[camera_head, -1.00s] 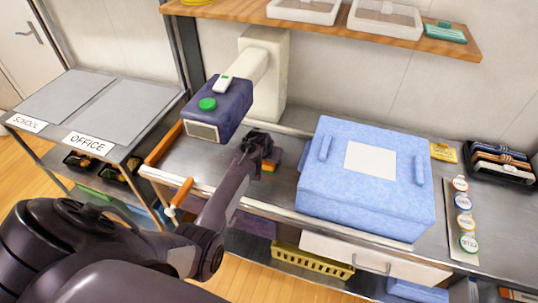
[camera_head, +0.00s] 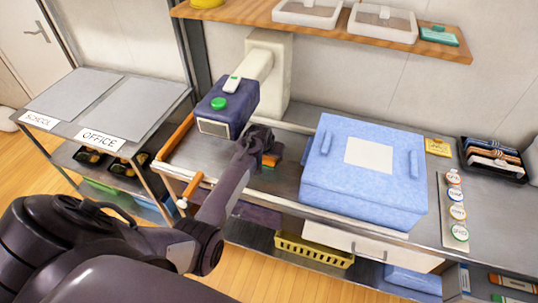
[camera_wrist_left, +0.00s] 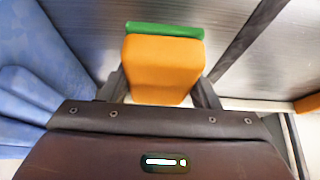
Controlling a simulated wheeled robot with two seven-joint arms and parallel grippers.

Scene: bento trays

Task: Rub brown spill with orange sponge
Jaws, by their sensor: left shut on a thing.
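The orange sponge (camera_wrist_left: 163,70) with a green layer is between the two fingers of my left gripper (camera_wrist_left: 163,92) in the left wrist view, and the fingers are shut on it. In the head view my left gripper (camera_head: 262,150) is over the metal counter, and the sponge (camera_head: 271,160) shows as an orange patch with green below it. The green side faces the counter; I cannot tell whether it touches. No brown spill is visible; the gripper and arm hide part of the counter. My right gripper is not in view.
A large blue box (camera_head: 340,195) stands right of the gripper. A dark blue machine head (camera_head: 226,108) on a cream arm hangs close on the left. An orange rail (camera_head: 176,138) edges the counter. A wooden shelf (camera_head: 330,28) is above.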

